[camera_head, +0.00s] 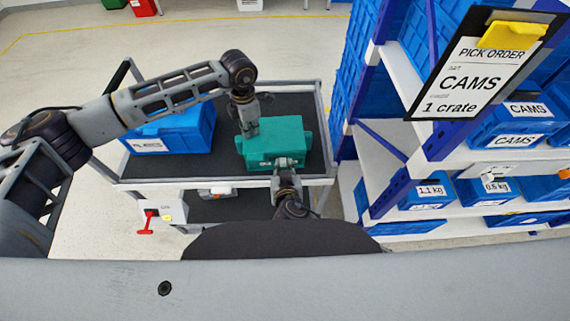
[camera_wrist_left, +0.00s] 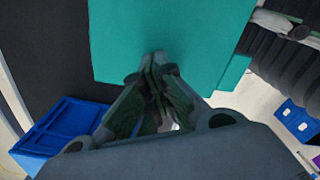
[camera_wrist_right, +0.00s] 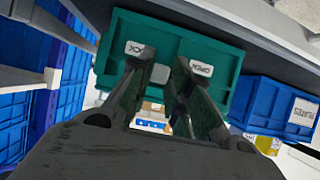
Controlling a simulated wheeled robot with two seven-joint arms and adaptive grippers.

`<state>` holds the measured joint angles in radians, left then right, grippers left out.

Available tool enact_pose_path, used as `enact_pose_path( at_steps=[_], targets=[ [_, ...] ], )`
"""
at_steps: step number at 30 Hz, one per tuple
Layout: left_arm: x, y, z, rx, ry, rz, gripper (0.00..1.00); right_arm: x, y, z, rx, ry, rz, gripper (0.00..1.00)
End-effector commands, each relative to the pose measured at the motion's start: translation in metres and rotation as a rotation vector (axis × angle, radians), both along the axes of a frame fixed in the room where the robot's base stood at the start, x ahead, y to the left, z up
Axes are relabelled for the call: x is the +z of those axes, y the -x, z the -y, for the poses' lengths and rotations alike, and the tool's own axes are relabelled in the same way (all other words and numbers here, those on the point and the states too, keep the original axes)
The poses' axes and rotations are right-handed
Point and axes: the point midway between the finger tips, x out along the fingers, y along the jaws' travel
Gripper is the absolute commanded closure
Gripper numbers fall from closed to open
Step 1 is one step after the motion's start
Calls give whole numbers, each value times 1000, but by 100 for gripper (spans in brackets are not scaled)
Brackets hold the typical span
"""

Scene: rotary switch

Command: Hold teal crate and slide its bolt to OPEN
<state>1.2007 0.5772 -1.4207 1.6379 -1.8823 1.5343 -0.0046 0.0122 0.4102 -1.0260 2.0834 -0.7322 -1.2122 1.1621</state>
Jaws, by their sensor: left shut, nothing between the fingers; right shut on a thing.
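The teal crate (camera_head: 289,136) sits on the dark top of the cart near its right end. My left gripper (camera_head: 251,131) is shut and empty, pointing down at the crate's top near its left side. In the left wrist view its fingertips (camera_wrist_left: 157,68) lie over the teal surface (camera_wrist_left: 165,30); whether they touch is unclear. My right gripper (camera_head: 283,163) is at the crate's front face. In the right wrist view it is shut on a pale bolt (camera_wrist_right: 160,73), between the LOCK label (camera_wrist_right: 140,50) and the OPEN label (camera_wrist_right: 201,68). The fingers partly hide the bolt.
A blue labelled crate (camera_head: 171,131) stands on the cart left of the teal one. A blue-and-white rack (camera_head: 470,165) with blue bins stands close on the right. A pick order sign (camera_head: 478,75) reads CAMS, 1 crate. A red lever (camera_head: 147,222) hangs at the cart's front.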

Motion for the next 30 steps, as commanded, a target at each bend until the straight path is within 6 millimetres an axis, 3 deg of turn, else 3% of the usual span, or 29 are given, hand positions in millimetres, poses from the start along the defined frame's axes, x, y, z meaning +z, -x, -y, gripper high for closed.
enact_pose_path(
  at_steps=[1, 30],
  targets=[
    [-6, 3, -1, 0, -6, -10, 100, 0, 0, 0, 0, 0, 0, 100],
    [-6, 3, -1, 0, -6, -10, 100, 0, 0, -8, 1, -2, 0, 100]
  ],
)
